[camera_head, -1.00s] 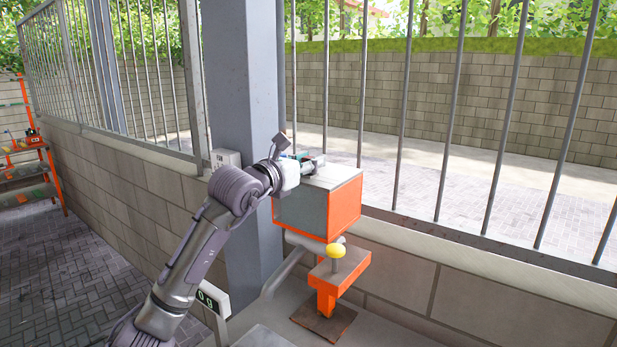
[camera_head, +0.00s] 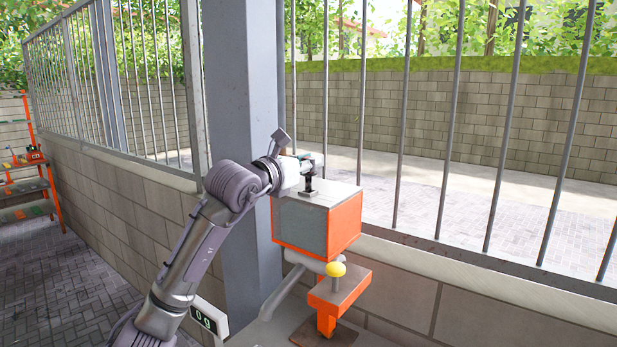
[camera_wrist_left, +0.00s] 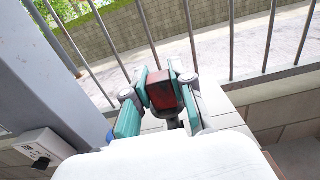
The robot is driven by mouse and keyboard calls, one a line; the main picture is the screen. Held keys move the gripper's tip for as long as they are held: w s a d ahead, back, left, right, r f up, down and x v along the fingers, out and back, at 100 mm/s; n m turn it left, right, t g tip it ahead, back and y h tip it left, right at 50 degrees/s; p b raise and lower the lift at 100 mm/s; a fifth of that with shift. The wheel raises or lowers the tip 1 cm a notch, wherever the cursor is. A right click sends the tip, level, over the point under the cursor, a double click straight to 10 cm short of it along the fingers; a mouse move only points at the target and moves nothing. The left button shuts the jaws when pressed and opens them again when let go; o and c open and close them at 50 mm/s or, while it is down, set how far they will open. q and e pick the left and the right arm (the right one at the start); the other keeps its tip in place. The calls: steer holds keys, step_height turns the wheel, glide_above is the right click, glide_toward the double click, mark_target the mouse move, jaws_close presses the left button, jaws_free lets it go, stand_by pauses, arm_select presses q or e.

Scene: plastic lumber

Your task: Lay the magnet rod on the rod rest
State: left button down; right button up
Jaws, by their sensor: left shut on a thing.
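My left gripper (camera_head: 316,164) is above the top of an orange-and-grey box (camera_head: 340,222). In the left wrist view its teal fingers (camera_wrist_left: 161,92) are closed on a dark red block (camera_wrist_left: 166,97), with a dark part below it. In the head view a short dark upright piece with a flat foot (camera_head: 308,193) shows between the gripper and the box top. I cannot tell whether it is part of the held thing or touches the box. Neither the magnet rod nor the rod rest can be identified for sure. My right gripper is out of view.
A small display (camera_head: 209,319) sits at lower left. Orange shelves (camera_head: 25,190) stand far left.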

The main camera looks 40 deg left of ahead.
arm_select(q)
step_height(320, 180, up, 14)
stand_by(0.7)
stand_by(0.4)
